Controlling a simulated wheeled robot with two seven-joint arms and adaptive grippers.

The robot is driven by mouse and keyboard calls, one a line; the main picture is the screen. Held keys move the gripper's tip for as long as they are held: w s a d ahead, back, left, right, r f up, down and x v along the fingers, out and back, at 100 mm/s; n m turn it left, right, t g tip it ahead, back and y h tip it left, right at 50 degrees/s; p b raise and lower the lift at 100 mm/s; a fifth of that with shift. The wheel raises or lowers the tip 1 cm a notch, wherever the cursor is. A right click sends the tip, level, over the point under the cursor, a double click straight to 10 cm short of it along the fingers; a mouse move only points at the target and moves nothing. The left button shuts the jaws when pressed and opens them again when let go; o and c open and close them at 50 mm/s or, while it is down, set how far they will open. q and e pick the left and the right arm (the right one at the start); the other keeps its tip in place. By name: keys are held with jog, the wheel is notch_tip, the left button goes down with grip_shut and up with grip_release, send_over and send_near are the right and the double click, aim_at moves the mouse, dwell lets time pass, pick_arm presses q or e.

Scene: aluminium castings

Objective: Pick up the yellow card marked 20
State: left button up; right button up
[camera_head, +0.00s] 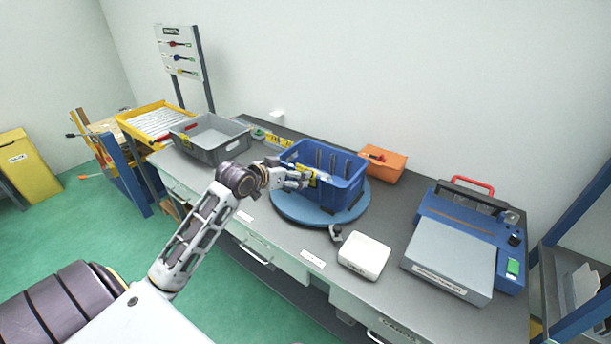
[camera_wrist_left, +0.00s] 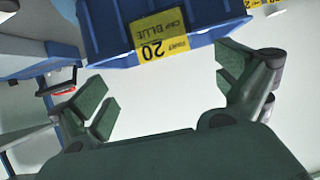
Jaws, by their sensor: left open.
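The yellow card (camera_wrist_left: 160,36) marked 20 and "BLUE" is on the outer wall of the blue bin (camera_wrist_left: 108,45), and its print appears upside down in the left wrist view. In the head view the card (camera_head: 312,181) is a small yellow patch partly hidden by my left gripper (camera_head: 297,179). The blue bin (camera_head: 345,193) stands on a round blue turntable (camera_head: 288,209). In the left wrist view my left gripper (camera_wrist_left: 165,92) is open, with its green finger pads spread and nothing between them. The card appears just beyond the gap between the pads. My right gripper is not in view.
A grey bin (camera_head: 208,140) stands left on the bench (camera_head: 262,228). An orange box (camera_head: 382,162) is behind the turntable. A white box (camera_head: 364,256) and a small dark part (camera_head: 336,234) lie in front. A blue and grey machine (camera_head: 455,255) stands at right.

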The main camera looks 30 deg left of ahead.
aim_at(305, 169)
pick_arm(q)
jog(key=shift+x, duration=1.2)
jog(key=shift+a+p+x, duration=0.1)
jog(key=shift+p+x, duration=0.15)
jog(key=shift+x, duration=0.45)
jog(key=shift+a+p+x, duration=0.15)
jog(key=shift+p+x, duration=0.05)
jog(key=shift+x, duration=1.7)
jog(key=c, duration=0.9)
